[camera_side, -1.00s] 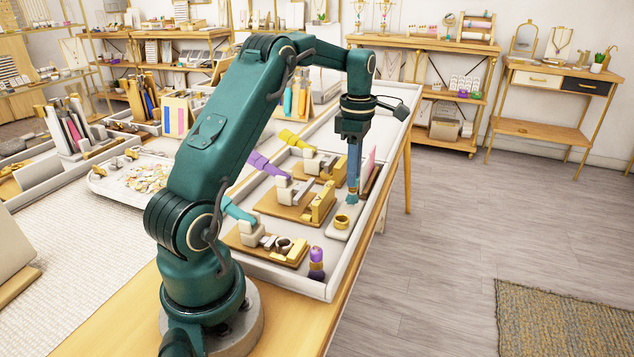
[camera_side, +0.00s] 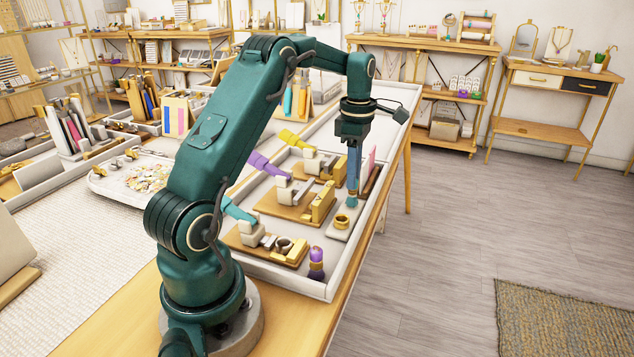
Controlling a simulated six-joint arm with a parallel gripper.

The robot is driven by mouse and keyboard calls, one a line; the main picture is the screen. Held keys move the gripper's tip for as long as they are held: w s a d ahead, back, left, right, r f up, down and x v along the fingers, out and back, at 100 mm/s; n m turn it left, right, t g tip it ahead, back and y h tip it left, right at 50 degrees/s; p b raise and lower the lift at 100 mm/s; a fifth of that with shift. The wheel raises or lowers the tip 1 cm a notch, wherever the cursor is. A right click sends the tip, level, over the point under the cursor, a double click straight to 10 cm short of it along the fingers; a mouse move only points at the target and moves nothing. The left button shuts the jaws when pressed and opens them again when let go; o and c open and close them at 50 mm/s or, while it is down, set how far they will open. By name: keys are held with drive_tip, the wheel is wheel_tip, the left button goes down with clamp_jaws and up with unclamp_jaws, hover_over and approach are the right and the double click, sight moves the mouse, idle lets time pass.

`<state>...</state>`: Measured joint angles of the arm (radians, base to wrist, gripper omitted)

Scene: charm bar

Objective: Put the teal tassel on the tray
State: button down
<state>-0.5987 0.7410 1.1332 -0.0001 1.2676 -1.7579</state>
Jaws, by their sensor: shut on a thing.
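My gripper (camera_side: 352,188) points straight down and is shut on a small teal piece (camera_side: 352,201), which looks like the teal tassel. Its lower end shows just below the fingertips; the rest is hidden between them. It is over a small pale tray (camera_side: 338,236) that bears a gold ring-shaped cup (camera_side: 342,221). The teal piece appears just behind the cup; whether it touches the tray, I cannot tell.
Wooden boards with gold and white fixtures fill the large tray, including a front board (camera_side: 262,252).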

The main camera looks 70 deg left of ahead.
drive_tip(key=shift+f, duration=0.25)
idle(0.4)
drive_tip(key=c, duration=0.6)
unclamp_jaws()
drive_tip(key=shift+r, duration=0.1)
drive_tip(key=shift+r, duration=2.5)
